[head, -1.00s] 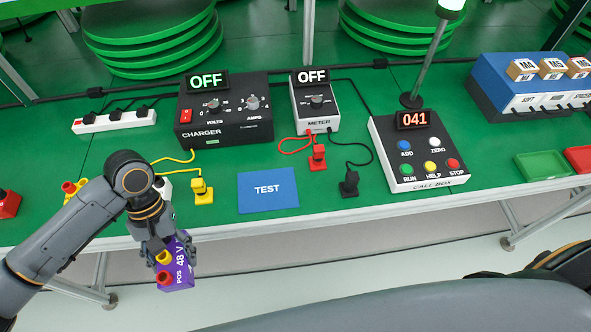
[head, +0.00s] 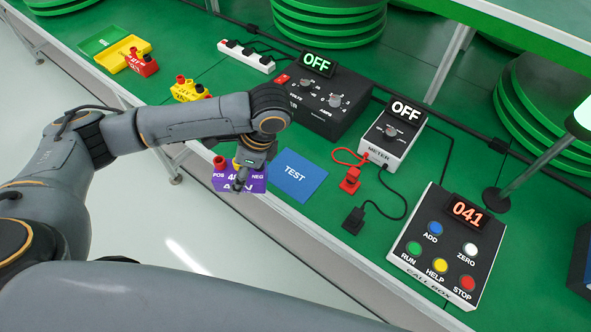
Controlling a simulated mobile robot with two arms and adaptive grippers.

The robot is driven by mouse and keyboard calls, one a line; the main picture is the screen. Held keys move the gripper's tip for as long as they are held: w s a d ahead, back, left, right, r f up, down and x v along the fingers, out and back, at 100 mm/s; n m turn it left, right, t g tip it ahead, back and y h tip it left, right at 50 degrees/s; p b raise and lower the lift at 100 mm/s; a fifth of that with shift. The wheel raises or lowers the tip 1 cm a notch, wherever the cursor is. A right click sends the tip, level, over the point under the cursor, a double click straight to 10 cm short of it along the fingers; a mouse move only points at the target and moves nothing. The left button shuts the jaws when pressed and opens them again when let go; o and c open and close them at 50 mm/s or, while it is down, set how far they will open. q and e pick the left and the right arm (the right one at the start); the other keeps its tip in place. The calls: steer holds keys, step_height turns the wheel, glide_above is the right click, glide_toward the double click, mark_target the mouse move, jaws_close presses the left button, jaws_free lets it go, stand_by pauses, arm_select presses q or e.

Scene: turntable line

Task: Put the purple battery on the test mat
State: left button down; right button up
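The purple battery (head: 231,186) has "48 V" and POS and NEG marks, with a red terminal on top. My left gripper (head: 242,176) is shut on it from above and holds it upright at the front edge of the green bench, left of the mat. The blue test mat (head: 300,177), marked TEST, lies flat and empty on the bench, a short gap to the right of the battery. My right gripper is not in view.
Behind the mat stand the charger (head: 330,112) and meter (head: 392,134), both reading OFF. A red plug (head: 350,180) and black plug (head: 353,221) lie right of the mat. The call box (head: 436,245) reads 041. A yellow battery (head: 187,91) stands farther left.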

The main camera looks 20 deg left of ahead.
mark_target(231, 160)
arm_select(q)
steer(key=r+m, duration=0.1)
steer(key=w+a+r+m+t, duration=0.1)
steer(key=m, duration=0.1)
steer(key=w+r+m+t, duration=0.1)
steer(key=m, duration=0.1)
steer(key=shift+a+r+p, duration=0.15)
steer(key=shift+a+p, duration=0.2)
steer(key=shift+a, duration=0.05)
steer(key=shift+w+a+r+m+t, duration=0.15)
steer(key=shift+w+r+m+t, duration=0.15)
steer(key=shift+r+m, duration=0.35)
steer(key=shift+m, duration=0.35)
steer(key=w+d+f, duration=0.2)
steer(key=d+f, duration=0.1)
steer(key=w+d+f+p, duration=0.1)
steer(key=w+d+f, duration=0.2)
steer(key=d, duration=0.1)
steer(key=w+d+f, duration=0.3)
steer(key=d, duration=0.1)
steer(key=shift+w+d+f+p, duration=0.1)
steer(key=shift+f+p, duration=0.25)
steer(key=shift+f, duration=1.7)
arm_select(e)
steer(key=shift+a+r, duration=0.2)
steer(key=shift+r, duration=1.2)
arm_select(q)
steer(key=shift+d+f, duration=0.1)
steer(key=shift+f, duration=0.05)
